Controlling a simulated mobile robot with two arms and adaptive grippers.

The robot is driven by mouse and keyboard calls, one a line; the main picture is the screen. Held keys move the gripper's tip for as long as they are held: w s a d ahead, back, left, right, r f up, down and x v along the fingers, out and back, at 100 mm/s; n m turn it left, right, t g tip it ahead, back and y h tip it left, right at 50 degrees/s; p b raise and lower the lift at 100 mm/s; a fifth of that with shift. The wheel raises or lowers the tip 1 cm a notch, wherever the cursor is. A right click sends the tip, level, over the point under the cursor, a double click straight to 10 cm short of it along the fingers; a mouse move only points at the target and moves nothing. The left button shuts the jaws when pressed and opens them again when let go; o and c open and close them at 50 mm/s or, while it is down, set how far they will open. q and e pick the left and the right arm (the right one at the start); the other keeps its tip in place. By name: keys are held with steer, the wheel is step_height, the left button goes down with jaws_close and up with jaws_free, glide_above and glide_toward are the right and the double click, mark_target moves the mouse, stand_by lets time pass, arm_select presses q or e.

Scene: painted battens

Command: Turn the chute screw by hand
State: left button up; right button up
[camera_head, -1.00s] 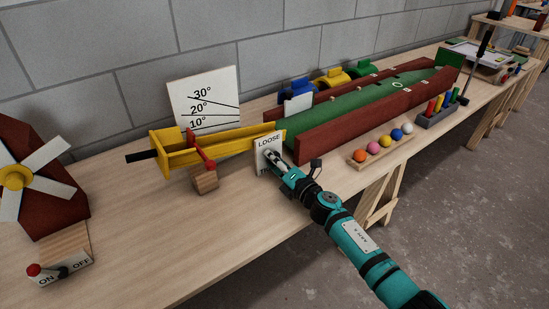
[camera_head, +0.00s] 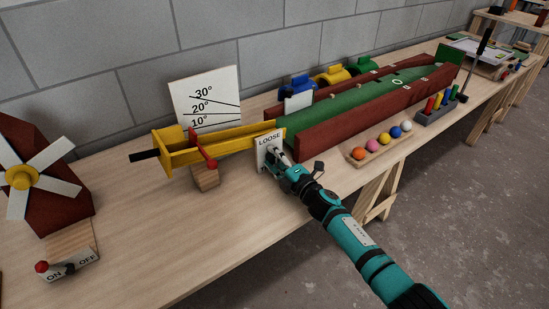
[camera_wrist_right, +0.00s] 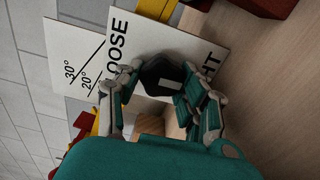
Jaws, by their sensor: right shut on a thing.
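The chute screw's dark knob (camera_wrist_right: 166,72) stands in front of a white plate (camera_head: 265,147) lettered LOOSE at the top, at the near end of the chute. My right gripper (camera_head: 279,159) is shut on the knob, with its fingers on both sides in the right wrist view. The fingers hide the knob in the head view. The knob covers part of the plate's lower word, leaving its last letters readable. The yellow chute trough (camera_head: 235,144) slopes slightly beside a white angle board (camera_head: 207,92) marked 10°, 20° and 30°. My left gripper is not in view.
A windmill (camera_head: 40,178) and an ON/OFF switch board (camera_head: 70,268) stand at the left. A green lane with dark red walls (camera_head: 370,120) runs back to the right. A rack of coloured balls (camera_head: 382,142) lies beside it.

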steer(key=shift+f, duration=0.15)
steer(key=o, duration=1.2)
steer(key=shift+s+d, duration=0.1)
steer(key=v, duration=1.1)
steer(key=shift+s+d, duration=0.2)
steer(key=shift+s, duration=0.15)
